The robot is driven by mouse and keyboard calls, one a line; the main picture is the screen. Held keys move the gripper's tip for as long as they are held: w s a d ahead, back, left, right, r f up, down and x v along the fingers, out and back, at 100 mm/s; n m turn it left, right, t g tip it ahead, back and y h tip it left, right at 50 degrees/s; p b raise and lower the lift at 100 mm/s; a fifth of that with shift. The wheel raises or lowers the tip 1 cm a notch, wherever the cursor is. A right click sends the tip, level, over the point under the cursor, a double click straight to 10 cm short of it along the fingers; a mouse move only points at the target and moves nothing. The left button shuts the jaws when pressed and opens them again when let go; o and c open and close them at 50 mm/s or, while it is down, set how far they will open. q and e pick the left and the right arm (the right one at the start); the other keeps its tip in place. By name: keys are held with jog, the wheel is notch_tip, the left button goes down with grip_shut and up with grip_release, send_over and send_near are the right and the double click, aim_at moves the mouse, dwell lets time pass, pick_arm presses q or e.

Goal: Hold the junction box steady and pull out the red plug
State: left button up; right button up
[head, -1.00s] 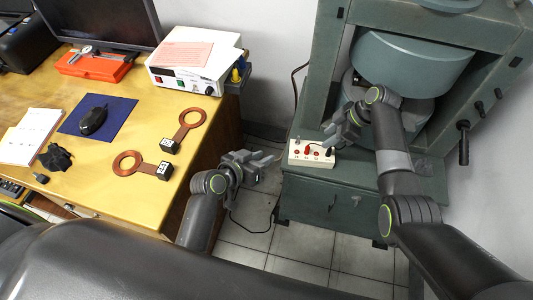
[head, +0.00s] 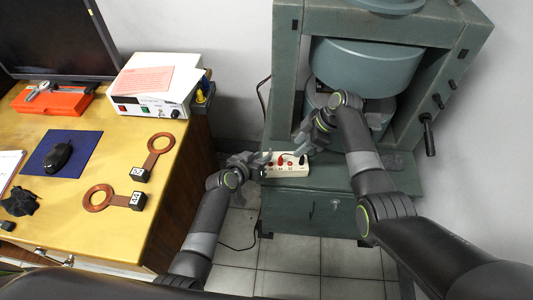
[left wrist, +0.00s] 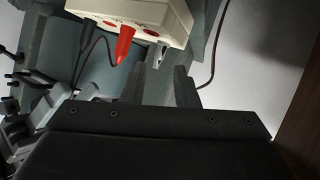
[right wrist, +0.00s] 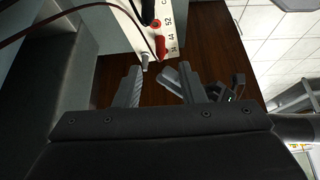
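The junction box (head: 286,169) is white with red sockets and sits at the front of the green machine's base. In the left wrist view the box (left wrist: 165,12) is at the top, with the red plug (left wrist: 125,42) standing out of its face. The red plug also shows in the right wrist view (right wrist: 161,48). My left gripper (head: 268,158) is open at the box's left end; its fingers (left wrist: 162,85) look empty. My right gripper (head: 308,143) is open and empty above the box's right part; its fingers (right wrist: 162,85) are apart from the red plug.
A black plug (left wrist: 88,22) with a cable and a grey metal plug (left wrist: 160,55) flank the red plug. The green machine (head: 283,90) rises behind the box. The wooden desk (head: 180,185) with copper rings stands left. Floor shows between desk and machine.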

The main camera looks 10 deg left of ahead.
aim_at(269, 152)
pick_arm(q)
jog(key=shift+x, duration=2.05)
grip_shut()
